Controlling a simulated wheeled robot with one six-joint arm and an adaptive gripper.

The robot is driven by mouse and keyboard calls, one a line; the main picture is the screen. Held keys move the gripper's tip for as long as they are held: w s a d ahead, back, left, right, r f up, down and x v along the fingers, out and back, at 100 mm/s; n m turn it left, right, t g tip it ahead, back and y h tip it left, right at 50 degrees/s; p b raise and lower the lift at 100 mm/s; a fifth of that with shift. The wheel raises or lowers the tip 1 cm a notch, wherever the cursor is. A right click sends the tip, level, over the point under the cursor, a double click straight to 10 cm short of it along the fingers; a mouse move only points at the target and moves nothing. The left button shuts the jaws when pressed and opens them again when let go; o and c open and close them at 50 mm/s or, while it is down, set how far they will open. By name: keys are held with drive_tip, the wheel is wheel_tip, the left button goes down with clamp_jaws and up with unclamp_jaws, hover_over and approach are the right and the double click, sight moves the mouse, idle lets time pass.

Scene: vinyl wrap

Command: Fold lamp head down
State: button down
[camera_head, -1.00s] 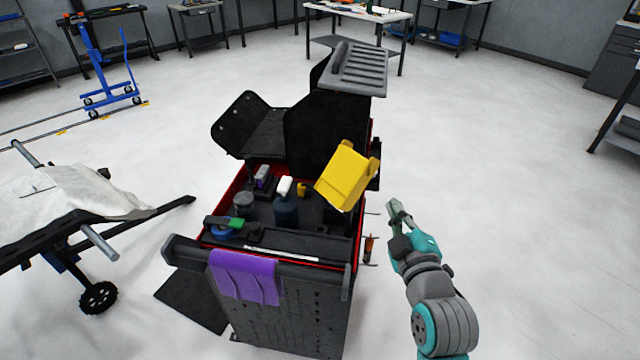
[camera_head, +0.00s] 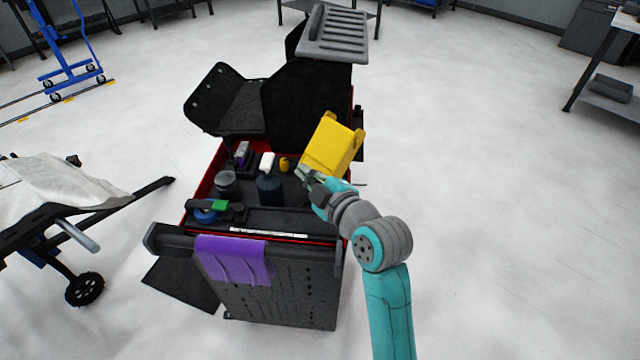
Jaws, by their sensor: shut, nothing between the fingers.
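The yellow lamp head (camera_head: 331,146) stands tilted at the right side of the open tool cart. My gripper (camera_head: 302,172) is shut and empty. Its fingertips are at the lower left edge of the lamp head in the picture; I cannot tell whether they touch it. My wrist hides the part below the lamp head, so its mount is not visible.
The cart's tray (camera_head: 290,221) holds a dark bottle (camera_head: 269,187) with a white cap, a grey jar (camera_head: 226,183) and a green-and-black tool (camera_head: 219,207). A purple cloth (camera_head: 233,261) hangs over the front. A covered stand (camera_head: 60,185) is at left. Floor at right is clear.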

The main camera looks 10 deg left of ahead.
drive_tip(key=w+f, duration=0.1)
drive_tip(key=w+d+f, duration=0.1)
drive_tip(key=w, duration=0.1)
drive_tip(key=shift+d+f, duration=0.2)
drive_tip(key=shift+f, duration=0.2)
drive_tip(key=shift+w+d+f+n, duration=0.25)
drive_tip(key=shift+f+n, duration=0.15)
drive_tip(key=shift+f, duration=0.1)
drive_tip(key=shift+w+d+f, duration=0.8)
drive_tip(key=shift+w+f, duration=0.15)
drive_tip(key=shift+f, duration=0.1)
